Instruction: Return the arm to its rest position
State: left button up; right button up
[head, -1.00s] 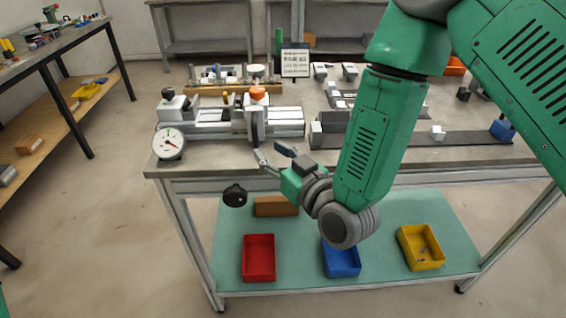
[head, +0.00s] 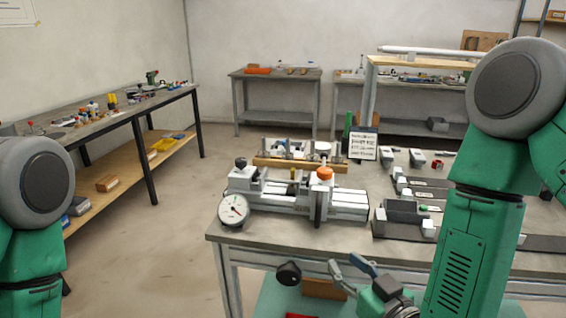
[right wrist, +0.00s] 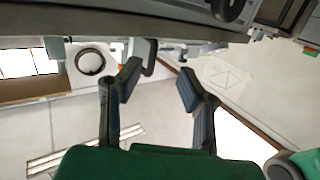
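My right gripper (head: 352,270) hangs in front of the bench's front edge, on the end of my green right arm. Its two dark fingers stand apart with nothing between them. The right wrist view shows the open fingers (right wrist: 158,85) too, with a gap between them and the bench underside above. In the head view my left arm shows only as a grey joint and green link at the left edge. My left gripper is outside the picture.
A black handwheel (head: 288,273) sticks out below the front edge. A sign (head: 363,146) stands behind. Floor left of the bench is clear.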

jog(key=s+d+f+g+h, duration=0.15)
jog(key=s+f+g, duration=0.3)
jog(key=f, duration=0.55)
jog(key=s+d+f+m+g+h, duration=0.1)
jog(key=s+d+f+g, duration=0.2)
jog(key=s, duration=0.4)
jog(key=s+d+f+m+g+h, duration=0.1)
jog(key=s+d+f+g, duration=0.3)
jog(key=s+f, duration=0.2)
jog(key=s+d+f+g+h, duration=0.1)
jog(key=s+d+f+g, duration=0.2)
jog(key=s, duration=0.5)
jog(key=shift+d+f+m+g+h, duration=0.35)
jog(key=shift+f+m+g, duration=0.1)
jog(key=shift+f, duration=0.45)
jog(key=shift+c, duration=0.2)
